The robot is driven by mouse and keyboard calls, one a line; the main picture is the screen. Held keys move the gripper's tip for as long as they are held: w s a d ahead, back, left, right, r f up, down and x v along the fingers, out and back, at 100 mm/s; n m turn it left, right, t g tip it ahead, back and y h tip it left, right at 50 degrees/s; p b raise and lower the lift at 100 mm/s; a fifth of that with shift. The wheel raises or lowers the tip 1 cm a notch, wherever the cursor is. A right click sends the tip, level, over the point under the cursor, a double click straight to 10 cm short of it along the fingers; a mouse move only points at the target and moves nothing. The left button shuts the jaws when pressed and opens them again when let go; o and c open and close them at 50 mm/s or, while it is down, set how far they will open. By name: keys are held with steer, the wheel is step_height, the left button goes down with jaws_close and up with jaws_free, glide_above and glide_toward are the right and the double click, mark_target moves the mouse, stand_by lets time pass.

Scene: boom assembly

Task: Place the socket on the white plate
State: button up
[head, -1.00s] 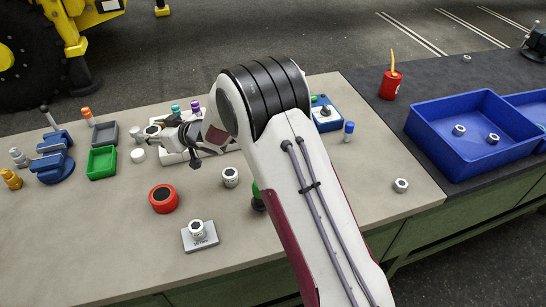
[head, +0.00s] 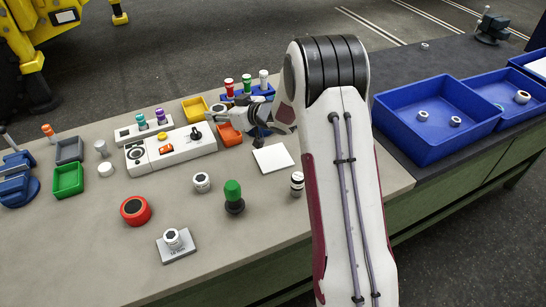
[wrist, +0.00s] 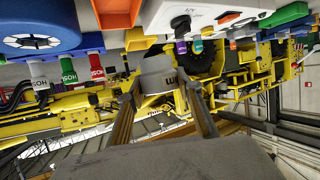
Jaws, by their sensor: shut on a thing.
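My gripper (head: 226,119) is over the back middle of the bench, behind and left of the white plate (head: 273,158), a flat square lying bare on the bench. In the wrist view its two fingers (wrist: 160,93) are closed on a pale grey cylindrical socket (wrist: 158,72) with dark lettering. The socket is held up clear of any surface. In the head view I cannot make it out clearly. Another socket (head: 201,182) stands on the bench, and one (head: 173,237) sits on a grey labelled block.
A white control box (head: 170,150), orange bin (head: 230,134) and yellow bin (head: 195,109) crowd the gripper. A green-topped knob (head: 233,195) and black-and-white bottle (head: 297,184) stand near the plate. A blue tray (head: 410,142) holds loose parts at right. The front bench is mostly clear.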

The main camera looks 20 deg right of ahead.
steer(key=s+d+m+h, duration=0.1)
steer(key=s+d, duration=0.2)
steer(key=d, duration=0.4)
steer(key=s+d, duration=0.3)
steer(key=d, duration=0.5)
steer(key=s+a+n+y, duration=0.2)
steer(key=s, duration=0.4)
steer(key=shift+a+f+g, duration=0.2)
steer(key=shift+g, duration=0.1)
glide_above(274, 157)
steer(key=shift+f, duration=3.1)
steer(key=shift+f, duration=0.1)
steer(key=shift+f, duration=1.8)
steer(key=shift+s+f, duration=0.1)
